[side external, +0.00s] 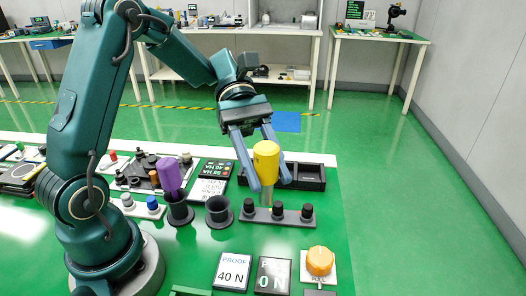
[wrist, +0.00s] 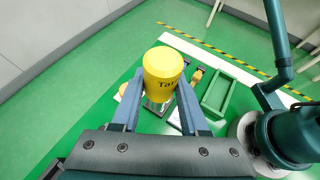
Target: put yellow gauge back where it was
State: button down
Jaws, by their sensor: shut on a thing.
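The yellow gauge (side external: 266,153) is a yellow cylinder with a grey metal lower end, held roughly upright. In the wrist view the yellow gauge (wrist: 163,65) shows dark lettering, partly cut off by its curve. My gripper (side external: 271,183) is shut on it, with one finger on each side; the wrist view also shows my gripper (wrist: 158,105) around it. An empty black cup holder (side external: 218,213) stands to the left of the gauge. A purple gauge (side external: 170,175) stands tilted in another black holder (side external: 180,213).
A rail with black knobs (side external: 278,214) lies just below the gauge in the picture. A black tray (side external: 312,178) is behind it. Two display plates (side external: 233,271) and an orange knob (side external: 320,261) are in front. The green table's right side is bare.

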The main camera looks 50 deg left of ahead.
jog(key=s+a+f+m+g+y, duration=0.2)
jog(key=s+m+g+y, duration=0.4)
jog(key=m, duration=0.3)
jog(key=s+a+f+m+g+y, duration=0.25)
jog(key=s+m+y, duration=0.25)
jog(key=m+y, duration=0.35)
jog(key=w+a+r+m+t+y, duration=0.75)
jog(key=m+t+y, duration=0.25)
jog(key=m+t, duration=0.6)
jog(key=shift+m+g, duration=0.85)
jog(key=shift+m, duration=0.1)
jog(key=shift+w+d+f, duration=0.1)
jog(key=shift+f, duration=2.4)
jog(key=shift+w+d+f, duration=0.1)
jog(key=shift+d+f, duration=0.05)
jog(key=shift+f, duration=2.35)
jog(key=shift+w+d+f, duration=0.1)
jog(key=shift+f, duration=2.4)
jog(key=shift+c, duration=2.1)
grip_release()
jog(key=shift+f, duration=0.1)
